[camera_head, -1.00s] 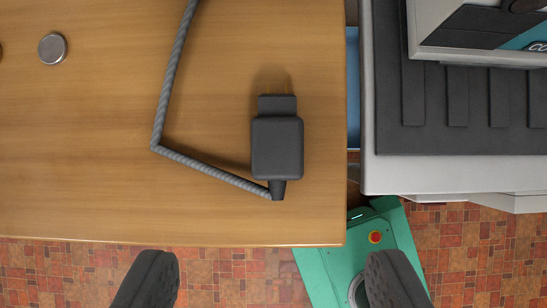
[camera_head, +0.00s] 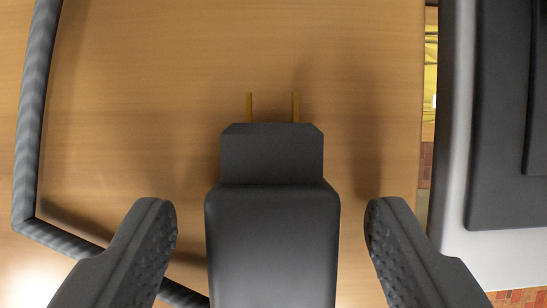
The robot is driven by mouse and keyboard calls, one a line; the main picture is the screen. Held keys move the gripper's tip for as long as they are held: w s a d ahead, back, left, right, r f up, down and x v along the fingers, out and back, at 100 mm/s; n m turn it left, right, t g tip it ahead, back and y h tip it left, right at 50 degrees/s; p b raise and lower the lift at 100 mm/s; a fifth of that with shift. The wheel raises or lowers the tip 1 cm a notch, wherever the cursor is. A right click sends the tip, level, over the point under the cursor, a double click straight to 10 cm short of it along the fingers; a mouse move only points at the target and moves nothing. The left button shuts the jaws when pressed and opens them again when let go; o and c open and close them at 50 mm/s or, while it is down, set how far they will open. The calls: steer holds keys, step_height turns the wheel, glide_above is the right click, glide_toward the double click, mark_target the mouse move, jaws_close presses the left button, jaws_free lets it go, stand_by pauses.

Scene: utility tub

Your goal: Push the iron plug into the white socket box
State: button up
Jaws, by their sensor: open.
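The iron plug (camera_head: 272,240) is a dark grey block with a narrower front part and two brass prongs that point to the top of the picture. It lies on the wooden table. My gripper (camera_head: 270,220) is open, with one finger on each side of the plug and a gap on both sides. The plug's rear end is cut off by the bottom edge of the picture. Its grey braided cord (camera_head: 32,130) bends at the left and runs back under the left finger towards the plug. The white socket box is not in view.
The wooden table top (camera_head: 190,50) is bare ahead of the prongs. Its right edge is close to the plug, with a narrow gap beyond it. A grey-white unit with a dark mat (camera_head: 505,120) stands to the right.

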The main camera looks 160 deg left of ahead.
steer(key=shift+f, duration=0.1)
steer(key=c, duration=1.1)
steer(key=shift+c, duration=0.2)
